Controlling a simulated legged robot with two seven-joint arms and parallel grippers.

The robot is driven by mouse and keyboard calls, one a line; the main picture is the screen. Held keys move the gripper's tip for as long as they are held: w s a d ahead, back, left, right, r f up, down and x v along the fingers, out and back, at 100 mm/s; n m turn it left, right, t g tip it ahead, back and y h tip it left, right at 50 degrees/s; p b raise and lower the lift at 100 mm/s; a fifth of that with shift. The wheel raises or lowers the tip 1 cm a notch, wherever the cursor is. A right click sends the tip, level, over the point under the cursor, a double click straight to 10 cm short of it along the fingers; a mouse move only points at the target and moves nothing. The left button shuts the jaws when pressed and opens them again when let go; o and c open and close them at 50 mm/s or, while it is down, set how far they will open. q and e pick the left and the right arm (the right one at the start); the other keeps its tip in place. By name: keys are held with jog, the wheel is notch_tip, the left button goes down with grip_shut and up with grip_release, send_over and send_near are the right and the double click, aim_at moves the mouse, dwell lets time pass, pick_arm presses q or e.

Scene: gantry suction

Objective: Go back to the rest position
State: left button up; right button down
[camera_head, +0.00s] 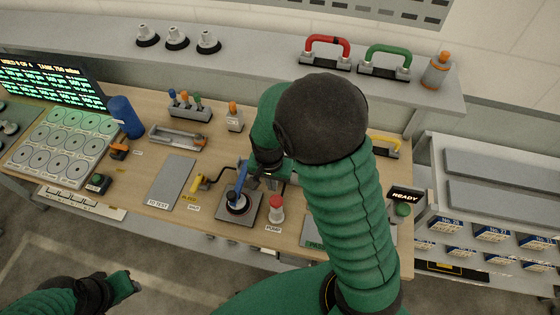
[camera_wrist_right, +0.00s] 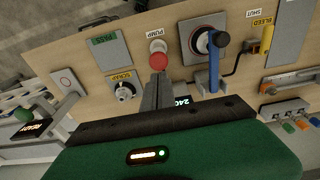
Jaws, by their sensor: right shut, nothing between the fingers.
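My right gripper (camera_head: 268,182) reaches down over the middle of the workbench, beside a blue lever (camera_head: 241,180) on a round black dial. My forearm and wrist hide part of the bench behind it. In the right wrist view its grey fingers (camera_wrist_right: 157,92) are together with nothing between them. Their tips appear close to the red PUMP button (camera_wrist_right: 157,58); I cannot tell whether they touch it. The blue lever (camera_wrist_right: 214,62) stands to the right there. The end of my left arm (camera_head: 120,287) is low at the left, off the bench; its fingers are not clear.
The wooden bench (camera_head: 145,195) carries a grey TO TEST pad (camera_head: 170,182), a blue cylinder (camera_head: 126,116), a tray of round discs (camera_head: 70,145) and a yellow handle (camera_head: 205,181). Red (camera_head: 328,42) and green (camera_head: 388,52) handles stand on the back shelf. A rack (camera_head: 490,195) stands right.

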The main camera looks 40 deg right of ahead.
jog(key=s+a+f+n+t+b, duration=0.2)
jog(key=s+a+f+n+b, duration=0.3)
jog(key=f+n+b, duration=0.4)
jog(key=s+b, duration=0.1)
jog(key=b, duration=0.5)
jog(key=shift+s+f+n+y, duration=0.35)
jog(key=shift+n+y, duration=0.05)
jog(key=shift+d, duration=0.15)
jog(key=shift+a, duration=0.2)
jog(key=shift+d, duration=0.1)
